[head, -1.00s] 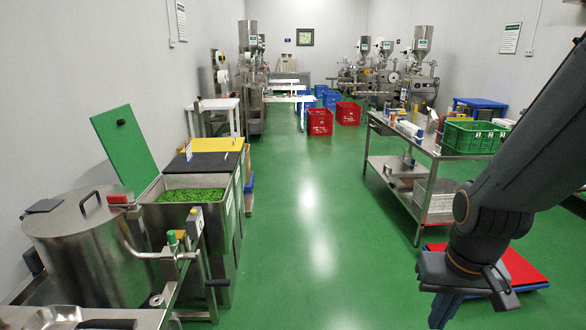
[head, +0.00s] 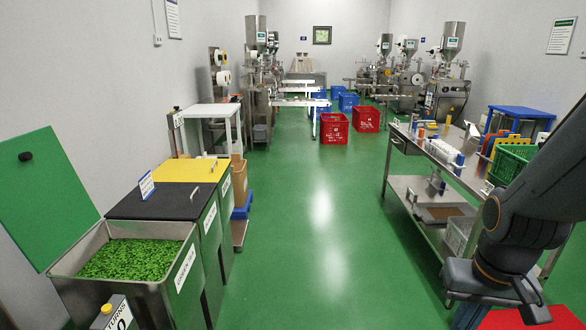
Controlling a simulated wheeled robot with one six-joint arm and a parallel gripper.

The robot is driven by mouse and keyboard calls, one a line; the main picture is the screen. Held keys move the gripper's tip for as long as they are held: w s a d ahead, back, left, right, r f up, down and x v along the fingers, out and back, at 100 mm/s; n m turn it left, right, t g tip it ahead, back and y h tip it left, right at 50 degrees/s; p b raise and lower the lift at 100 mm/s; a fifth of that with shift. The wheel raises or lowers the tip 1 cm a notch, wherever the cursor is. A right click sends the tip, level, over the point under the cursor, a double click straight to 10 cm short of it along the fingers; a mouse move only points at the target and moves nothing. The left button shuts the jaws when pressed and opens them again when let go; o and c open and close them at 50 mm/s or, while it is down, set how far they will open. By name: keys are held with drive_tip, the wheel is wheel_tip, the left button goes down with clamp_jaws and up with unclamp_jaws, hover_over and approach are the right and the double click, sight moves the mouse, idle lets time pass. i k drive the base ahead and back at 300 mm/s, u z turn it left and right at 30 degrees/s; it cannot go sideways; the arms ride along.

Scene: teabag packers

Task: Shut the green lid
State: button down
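The green lid (head: 47,197) stands open at the left, tilted back toward the wall above a steel bin (head: 165,297). It has a dark knob (head: 25,156) near its top. The bin is filled with green leaf-like pieces (head: 130,260) and has a white label on its right side. My arm comes in from the right edge, on the far side of the aisle from the lid. The end of my arm is at the lower right and its fingertips run out of the frame.
Bins with a black lid (head: 150,205) and a yellow lid (head: 185,170) adjoin the open bin. A steel cart (head: 450,185) stands at the right. Red crates (head: 334,128) are farther back. The green floor aisle (head: 310,250) is clear.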

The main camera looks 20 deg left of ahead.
sight(45, 206)
drive_tip(key=u, duration=0.3)
drive_tip(key=i, duration=1.35)
drive_tip(key=u, duration=1.65)
drive_tip(key=i, duration=0.85)
drive_tip(key=u, duration=0.9)
